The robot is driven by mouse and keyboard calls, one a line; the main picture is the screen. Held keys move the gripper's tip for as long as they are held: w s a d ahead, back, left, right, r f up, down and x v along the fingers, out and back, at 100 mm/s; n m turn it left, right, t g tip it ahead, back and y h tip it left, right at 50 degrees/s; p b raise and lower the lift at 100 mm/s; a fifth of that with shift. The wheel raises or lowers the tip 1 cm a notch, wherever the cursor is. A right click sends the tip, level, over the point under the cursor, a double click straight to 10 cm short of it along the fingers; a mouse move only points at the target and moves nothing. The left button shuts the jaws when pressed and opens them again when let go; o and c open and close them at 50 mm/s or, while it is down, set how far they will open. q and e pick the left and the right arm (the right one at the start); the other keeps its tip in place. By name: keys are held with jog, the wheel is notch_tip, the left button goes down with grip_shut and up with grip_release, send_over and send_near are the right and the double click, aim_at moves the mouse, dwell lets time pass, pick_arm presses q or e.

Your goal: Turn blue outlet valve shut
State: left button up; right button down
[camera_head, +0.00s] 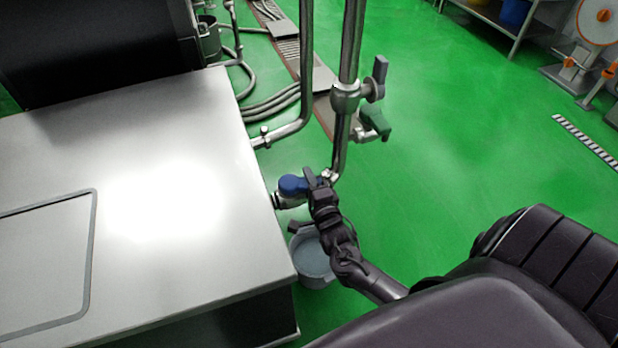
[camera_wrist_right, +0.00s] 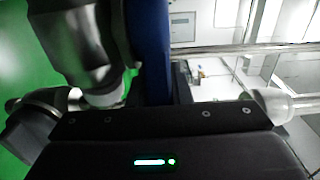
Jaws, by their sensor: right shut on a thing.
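The blue outlet valve handle (camera_head: 291,184) is on a short metal outlet at the right side of the steel tank (camera_head: 215,105), beside the vertical pipe. My right gripper (camera_head: 317,182) reaches it from the front right and is shut on the blue handle. In the right wrist view the blue handle (camera_wrist_right: 150,45) stands upright right in front of the dark gripper body, next to a shiny metal pipe (camera_wrist_right: 75,45). The fingertips are partly hidden there. My left gripper is not in view.
A grey bucket (camera_head: 312,262) stands on the floor below the valve, partly behind my right arm. A vertical pipe (camera_head: 351,45) with a grey handle (camera_head: 380,72) and a green handle (camera_head: 375,122) rises close behind the gripper.

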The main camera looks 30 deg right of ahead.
jog(key=c, duration=1.3)
grip_release()
jog(key=v, duration=0.7)
jog(key=shift+s+a, duration=0.1)
jog(key=shift+s, duration=0.3)
jog(key=shift+c, duration=0.4)
